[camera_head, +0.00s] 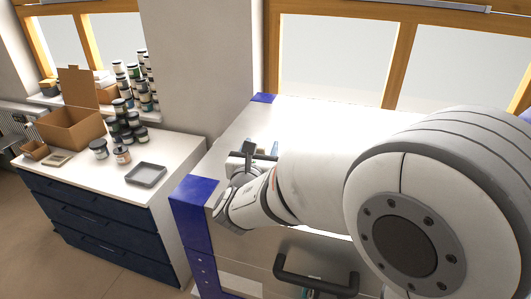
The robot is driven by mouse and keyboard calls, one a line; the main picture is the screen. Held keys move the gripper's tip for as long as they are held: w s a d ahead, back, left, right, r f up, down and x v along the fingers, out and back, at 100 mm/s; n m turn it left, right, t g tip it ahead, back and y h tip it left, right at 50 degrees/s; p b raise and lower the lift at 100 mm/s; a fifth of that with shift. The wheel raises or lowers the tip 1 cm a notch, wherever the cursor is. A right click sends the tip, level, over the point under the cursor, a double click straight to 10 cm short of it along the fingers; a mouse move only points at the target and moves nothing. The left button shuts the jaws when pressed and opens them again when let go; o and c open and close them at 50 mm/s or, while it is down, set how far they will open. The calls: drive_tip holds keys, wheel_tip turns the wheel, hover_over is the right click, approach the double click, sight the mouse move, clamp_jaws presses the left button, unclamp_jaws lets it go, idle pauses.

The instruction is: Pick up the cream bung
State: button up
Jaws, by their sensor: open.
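I cannot make out the cream bung in this view; my arm covers much of the kiln's top. The kiln (222,160) has a pale top and blue corner pieces, with a dark handle (315,279) on its front. My arm reaches across the kiln from the right. My gripper (250,152) shows only in part, as small dark pieces beyond the wrist, over the left part of the kiln top. It is open, and its fingertips are not clearly seen. I see nothing held in it.
Left of the kiln is a dark blue drawer cabinet with a white top (115,180). It carries an open cardboard box (68,128), several jars (99,149) and a grey tray (146,174). More jars stand on the sill. Windows (340,62) are behind the kiln.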

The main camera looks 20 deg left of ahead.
drive_tip(key=shift+c, duration=0.4)
drive_tip(key=c, duration=1)
